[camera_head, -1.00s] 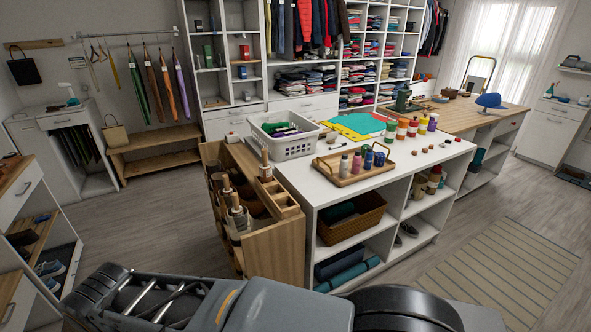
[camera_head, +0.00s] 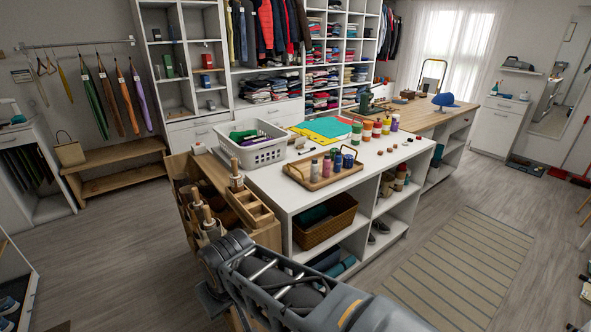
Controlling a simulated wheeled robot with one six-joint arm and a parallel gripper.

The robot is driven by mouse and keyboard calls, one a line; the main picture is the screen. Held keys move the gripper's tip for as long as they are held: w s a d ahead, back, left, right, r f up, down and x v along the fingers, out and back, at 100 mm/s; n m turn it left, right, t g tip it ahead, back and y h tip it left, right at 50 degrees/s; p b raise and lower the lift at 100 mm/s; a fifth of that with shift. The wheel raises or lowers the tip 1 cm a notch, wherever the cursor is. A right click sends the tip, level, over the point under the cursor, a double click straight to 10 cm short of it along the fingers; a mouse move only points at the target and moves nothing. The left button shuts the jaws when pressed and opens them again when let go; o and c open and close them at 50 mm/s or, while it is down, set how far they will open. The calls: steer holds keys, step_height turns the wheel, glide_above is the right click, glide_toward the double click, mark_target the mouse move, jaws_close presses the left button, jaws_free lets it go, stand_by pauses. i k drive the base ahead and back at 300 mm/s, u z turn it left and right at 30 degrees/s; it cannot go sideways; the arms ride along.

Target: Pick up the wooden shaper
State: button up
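No single thing can be told for certain as the wooden shaper. Several wooden pieces with rounded knobs (camera_head: 203,217) stand upright in the open side of the wooden cabinet (camera_head: 268,236) at the left end of the white counter. Small brown pieces (camera_head: 405,97) lie on the far wooden worktop, too small to make out. My grey arm crosses the bottom centre, in front of the cabinet's lower part. My gripper's fingers do not show.
The white counter (camera_head: 280,194) carries a white basket (camera_head: 262,153), a wooden tray (camera_head: 298,171) of spools and paint-like jars. A blue hat (camera_head: 443,100) sits on the far worktop. A low wooden bench (camera_head: 118,182) stands left. Floor is open at left and around the striped rug (camera_head: 462,262).

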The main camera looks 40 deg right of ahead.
mark_target(235, 179)
steer(key=z, duration=0.8)
steer(key=i, duration=1)
steer(key=k, duration=1.05)
steer(key=z, duration=0.95)
steer(key=i, duration=0.85)
steer(key=u, duration=0.75)
steer(key=i, duration=0.55)
steer(key=u, duration=0.7)
